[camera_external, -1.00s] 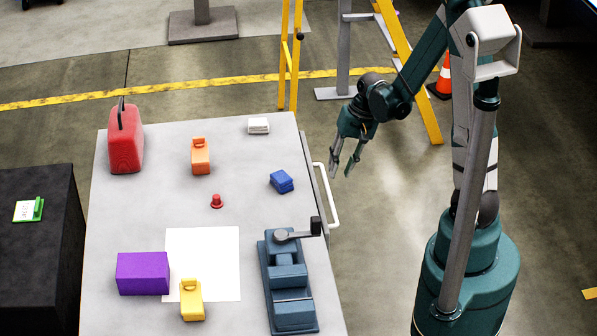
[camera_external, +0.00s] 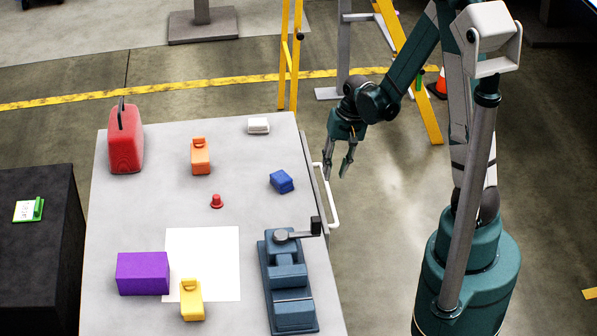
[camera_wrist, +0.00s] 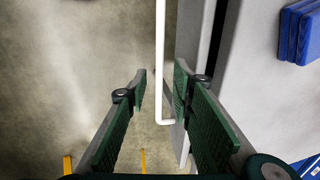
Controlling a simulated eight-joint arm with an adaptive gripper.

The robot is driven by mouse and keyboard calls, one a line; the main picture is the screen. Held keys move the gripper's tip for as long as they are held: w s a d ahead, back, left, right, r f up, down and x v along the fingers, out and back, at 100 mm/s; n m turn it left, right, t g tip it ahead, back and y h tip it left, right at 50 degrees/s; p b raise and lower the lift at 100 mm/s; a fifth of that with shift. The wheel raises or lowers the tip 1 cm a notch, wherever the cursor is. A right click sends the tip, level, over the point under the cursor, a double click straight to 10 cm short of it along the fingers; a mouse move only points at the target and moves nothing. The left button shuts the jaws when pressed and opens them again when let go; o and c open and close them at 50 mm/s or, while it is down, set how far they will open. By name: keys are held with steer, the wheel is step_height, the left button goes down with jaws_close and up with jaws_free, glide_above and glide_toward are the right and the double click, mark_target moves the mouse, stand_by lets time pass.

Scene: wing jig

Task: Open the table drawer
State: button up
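The table drawer shows as a front panel on the right side of the grey table (camera_external: 215,150), with a white bar handle (camera_external: 334,208). A narrow dark gap runs between the drawer front and the table in the wrist view. My gripper (camera_external: 337,175) is open and empty at the handle's far end. In the wrist view the handle (camera_wrist: 160,60) runs down between the two spread fingers (camera_wrist: 160,85) and bends to the drawer front near their tips. Whether a finger touches the handle or the drawer front, I cannot tell.
On the table stand a blue vise (camera_external: 287,275), a blue block (camera_external: 281,181), an orange object (camera_external: 200,157), a red can (camera_external: 125,145) and a purple box (camera_external: 143,273). A yellow-legged ladder (camera_external: 408,70) stands behind my arm.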

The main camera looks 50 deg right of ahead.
mark_target(329, 191)
steer(key=shift+w+a+f+b, duration=0.15)
steer(key=shift+f+b, duration=0.2)
steer(key=shift+f, duration=0.8)
steer(key=shift+w+a+f+b, duration=0.2)
steer(key=shift+f+b, duration=0.2)
steer(key=shift+f, duration=0.8)
steer(key=shift+w+a+f+b, duration=0.15)
steer(key=shift+f+b, duration=0.2)
steer(key=shift+f, duration=0.8)
jaws_close()
